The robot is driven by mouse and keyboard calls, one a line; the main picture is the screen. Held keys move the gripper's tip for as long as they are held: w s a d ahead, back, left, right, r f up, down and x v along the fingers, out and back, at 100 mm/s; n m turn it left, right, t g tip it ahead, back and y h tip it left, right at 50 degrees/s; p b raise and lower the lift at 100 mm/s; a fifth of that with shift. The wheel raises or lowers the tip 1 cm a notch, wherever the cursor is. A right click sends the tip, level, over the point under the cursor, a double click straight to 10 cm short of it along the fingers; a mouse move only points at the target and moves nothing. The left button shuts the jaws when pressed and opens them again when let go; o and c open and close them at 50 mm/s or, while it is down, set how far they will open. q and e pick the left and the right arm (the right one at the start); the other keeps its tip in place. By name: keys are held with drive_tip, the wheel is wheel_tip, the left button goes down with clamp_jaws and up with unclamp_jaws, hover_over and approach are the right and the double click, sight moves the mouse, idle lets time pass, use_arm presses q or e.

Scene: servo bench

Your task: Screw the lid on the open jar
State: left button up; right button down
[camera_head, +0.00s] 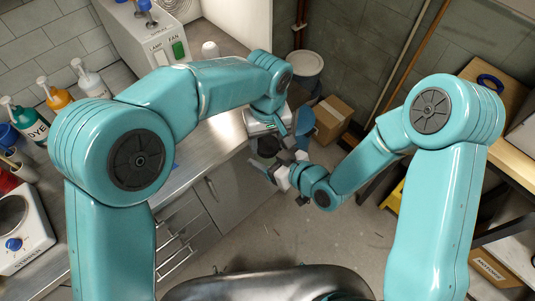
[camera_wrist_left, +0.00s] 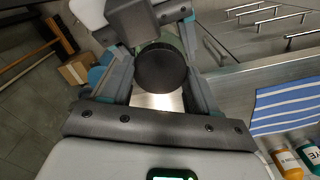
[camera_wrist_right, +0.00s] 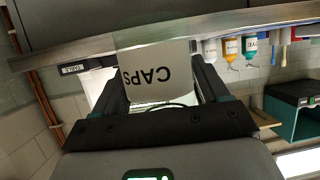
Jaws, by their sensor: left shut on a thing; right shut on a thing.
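My left gripper (camera_head: 271,145) is shut on the black round lid (camera_wrist_left: 160,68), which sits between its fingers in the left wrist view. The lid also shows as a dark disc in the head view (camera_head: 268,147). My right gripper (camera_wrist_right: 160,80) is shut on the jar (camera_wrist_right: 160,72), whose pale label reads CAPS upside down in the right wrist view. The two grippers are close together, past the front edge of the bench. The jar is mostly hidden in the head view. I cannot tell whether the lid touches the jar's rim.
The metal bench (camera_head: 208,150) with drawers runs along the left. Squeeze bottles (camera_head: 55,92) and a white device with a blue knob (camera_head: 20,230) stand on it. A cardboard box (camera_head: 332,118) and a bin (camera_head: 305,70) stand on the floor behind. The floor below the grippers is clear.

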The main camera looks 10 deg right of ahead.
use_arm(q)
drive_tip(key=shift+m, duration=0.7)
drive_tip(key=o, duration=1.2)
drive_tip(key=shift+c, duration=0.2)
drive_tip(key=shift+r, duration=2.3)
